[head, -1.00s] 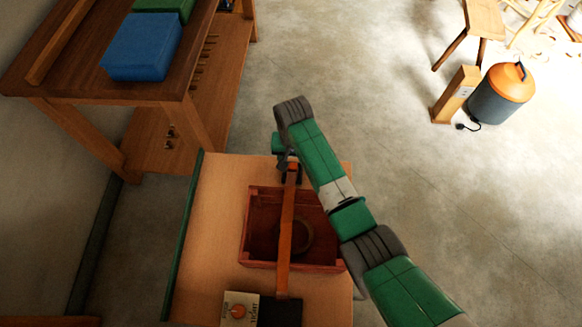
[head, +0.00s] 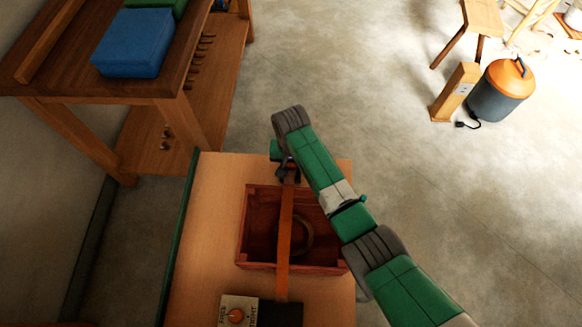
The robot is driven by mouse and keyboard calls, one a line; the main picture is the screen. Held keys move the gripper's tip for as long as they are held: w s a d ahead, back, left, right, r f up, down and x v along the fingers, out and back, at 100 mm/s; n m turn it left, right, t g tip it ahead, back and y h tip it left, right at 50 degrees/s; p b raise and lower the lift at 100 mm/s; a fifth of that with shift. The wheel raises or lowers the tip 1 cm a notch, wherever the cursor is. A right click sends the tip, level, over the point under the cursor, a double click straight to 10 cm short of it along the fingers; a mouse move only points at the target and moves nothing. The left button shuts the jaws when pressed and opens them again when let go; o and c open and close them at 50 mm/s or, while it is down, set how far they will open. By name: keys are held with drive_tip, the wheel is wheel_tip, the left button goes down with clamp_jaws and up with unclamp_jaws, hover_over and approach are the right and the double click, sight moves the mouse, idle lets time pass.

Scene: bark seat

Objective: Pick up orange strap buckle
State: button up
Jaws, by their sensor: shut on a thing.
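An orange strap (head: 285,240) runs across the reddish wooden box (head: 242,232) on the light wooden table. Its lower end reaches the dark block near the table's front. Its upper end is at my gripper (head: 288,176), at the box's far edge. My gripper is shut on that end, where the buckle would be; the buckle itself is too small and dark to make out. My green arm comes in from the lower right and hides part of the box's right side.
A ring-shaped thing (head: 302,238) lies inside the box. A pale box with an orange knob (head: 236,313) and a dark block (head: 280,314) stand at the front. A workbench with a blue case (head: 133,43) is at upper left.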

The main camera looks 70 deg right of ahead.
wheel_tip(320, 180, up, 10)
drive_tip(key=p, duration=0.5)
